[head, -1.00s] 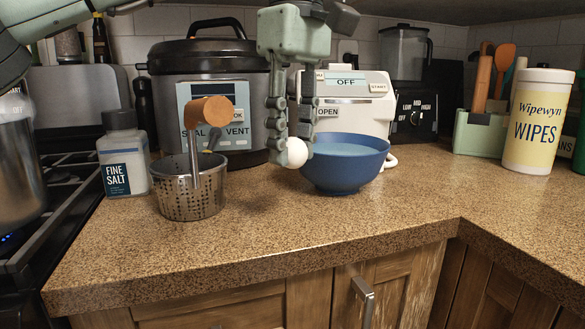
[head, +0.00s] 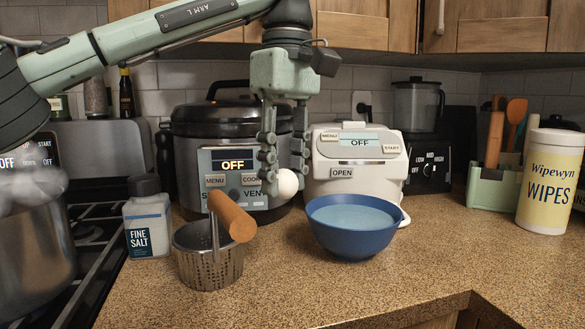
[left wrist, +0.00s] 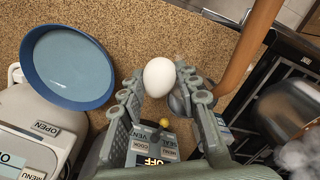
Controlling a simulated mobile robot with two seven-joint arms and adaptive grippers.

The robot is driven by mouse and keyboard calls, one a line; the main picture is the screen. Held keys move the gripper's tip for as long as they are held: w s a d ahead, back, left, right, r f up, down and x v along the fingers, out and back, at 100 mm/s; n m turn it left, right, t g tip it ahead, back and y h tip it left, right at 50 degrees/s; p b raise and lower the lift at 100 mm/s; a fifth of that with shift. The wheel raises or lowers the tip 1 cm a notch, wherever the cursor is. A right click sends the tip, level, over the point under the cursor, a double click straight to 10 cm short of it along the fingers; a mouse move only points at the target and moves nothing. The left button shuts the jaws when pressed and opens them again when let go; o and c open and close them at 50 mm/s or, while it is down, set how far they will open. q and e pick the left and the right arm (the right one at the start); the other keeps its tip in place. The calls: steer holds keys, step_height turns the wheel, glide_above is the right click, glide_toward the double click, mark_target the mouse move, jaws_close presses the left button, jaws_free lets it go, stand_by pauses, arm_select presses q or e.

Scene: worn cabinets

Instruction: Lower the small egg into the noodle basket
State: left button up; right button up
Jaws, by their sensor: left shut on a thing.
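The small white egg (head: 286,184) is held between the fingertips of my left gripper (head: 284,180), in the air in front of the pressure cooker. The egg also shows between the two fingers in the left wrist view (left wrist: 159,77). The noodle basket (head: 209,262) is a perforated metal cup with a wooden handle (head: 231,216), standing upright on the counter, lower and to the left of the egg. The handle shows at the upper right of the left wrist view (left wrist: 247,45); the basket's cup is not clear there. My right gripper is not in view.
A blue bowl (head: 352,243) stands right of the egg. A salt bottle (head: 148,225) stands left of the basket, beside the stove with a steaming pot (head: 35,245). The pressure cooker (head: 190,150) and a white appliance (head: 330,185) stand behind. The front counter is clear.

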arm_select(q)
steer(key=shift+w+a+r+p, duration=0.2)
steer(key=shift+a+r+p, duration=0.2)
steer(key=shift+r, duration=0.3)
steer(key=w+a+r, duration=0.2)
steer(key=a+r, duration=0.1)
steer(key=a, duration=0.3)
steer(key=w+a+r, duration=0.3)
steer(key=a+r, duration=0.1)
steer(key=a, duration=0.2)
steer(key=shift+w+a+r, duration=0.15)
steer(key=shift+w+a, duration=0.05)
steer(key=shift+w, duration=0.1)
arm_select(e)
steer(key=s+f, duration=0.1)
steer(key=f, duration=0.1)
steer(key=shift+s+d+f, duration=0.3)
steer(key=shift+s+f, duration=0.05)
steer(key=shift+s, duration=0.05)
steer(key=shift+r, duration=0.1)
